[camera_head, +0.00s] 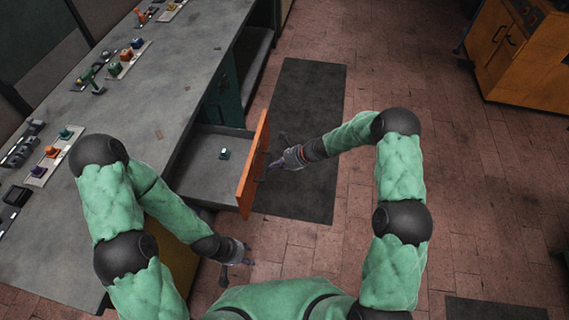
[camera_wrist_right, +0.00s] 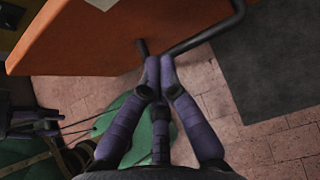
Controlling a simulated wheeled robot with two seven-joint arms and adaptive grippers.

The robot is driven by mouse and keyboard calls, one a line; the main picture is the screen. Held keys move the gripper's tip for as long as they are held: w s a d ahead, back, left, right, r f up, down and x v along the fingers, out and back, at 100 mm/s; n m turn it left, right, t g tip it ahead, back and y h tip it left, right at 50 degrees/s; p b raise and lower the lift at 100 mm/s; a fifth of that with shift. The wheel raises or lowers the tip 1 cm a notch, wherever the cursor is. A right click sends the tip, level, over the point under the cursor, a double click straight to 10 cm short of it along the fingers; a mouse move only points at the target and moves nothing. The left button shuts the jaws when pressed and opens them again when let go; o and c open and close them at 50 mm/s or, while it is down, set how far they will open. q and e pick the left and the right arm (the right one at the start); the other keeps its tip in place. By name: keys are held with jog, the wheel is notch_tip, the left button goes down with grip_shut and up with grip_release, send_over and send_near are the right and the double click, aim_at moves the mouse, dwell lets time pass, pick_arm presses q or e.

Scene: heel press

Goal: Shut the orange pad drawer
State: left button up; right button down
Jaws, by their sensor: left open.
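The orange-fronted drawer (camera_head: 252,172) is pulled out from the grey workbench, and its grey tray is in plain view. A small teal and white object (camera_head: 224,154) lies in the tray. My right gripper (camera_head: 277,163) is just outside the drawer front, low by its outer face. In the right wrist view, its purple fingers (camera_wrist_right: 160,70) are together, beside the dark bar handle (camera_wrist_right: 205,35) on the orange panel (camera_wrist_right: 90,35). Nothing shows between the fingers; whether they touch the handle is unclear. My left gripper (camera_head: 235,262) is open and empty, below the drawer's near end.
The grey workbench (camera_head: 165,90) runs along the left, with several small fixtures and knobs on it. A dark mat (camera_head: 305,100) lies on the brick floor beyond the drawer. An orange cabinet (camera_head: 515,60) stands at the upper right.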

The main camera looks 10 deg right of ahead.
aim_at(256, 167)
jog(key=a, duration=0.2)
jog(key=w+a+f+b, duration=0.1)
jog(key=shift+a, duration=0.25)
jog(key=shift+w+a, duration=0.25)
jog(key=shift+a, duration=0.35)
pick_arm(q)
jog(key=shift+f, duration=0.8)
